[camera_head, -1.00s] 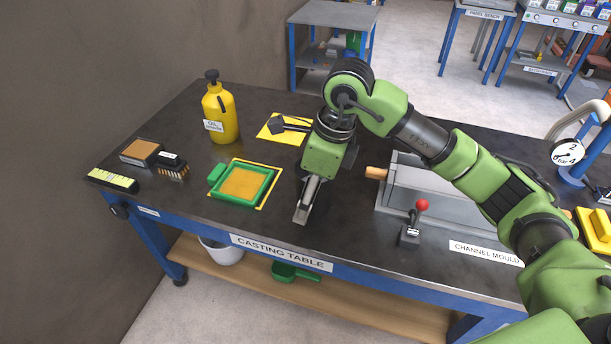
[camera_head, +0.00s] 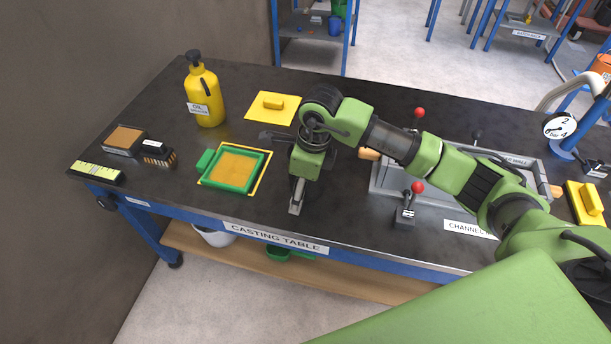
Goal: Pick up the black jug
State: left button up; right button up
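I cannot make out a black jug in this view. My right arm comes in from the right, and its gripper (camera_head: 297,195) points down over the casting table (camera_head: 345,225), right of a green frame. A metal finger shows at its lower end; the gap between the fingers is not clear. A dark flat piece (camera_head: 275,136) sticks out left of the gripper; I cannot tell whether it is part of it or a separate thing. My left gripper is not in view.
A yellow oil bottle (camera_head: 204,95), a green frame (camera_head: 233,170), a brush (camera_head: 158,155) and a yellow block (camera_head: 272,101) on a yellow sheet stand at left. A grey channel mould (camera_head: 385,180) with red-knobbed levers lies at right. A white bucket (camera_head: 215,236) is below.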

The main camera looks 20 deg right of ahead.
notch_tip(320, 180, down, 2)
jog(key=shift+w+f+p, duration=0.1)
jog(key=shift+f+p, duration=0.15)
jog(key=shift+p, duration=0.05)
jog(key=shift+f, duration=0.35)
jog(key=shift+w+a+f, duration=0.1)
jog(key=shift+c, duration=0.2)
grip_shut()
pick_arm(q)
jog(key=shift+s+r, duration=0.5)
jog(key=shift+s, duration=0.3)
pick_arm(e)
jog(key=shift+w, duration=0.1)
jog(key=shift+r, duration=0.2)
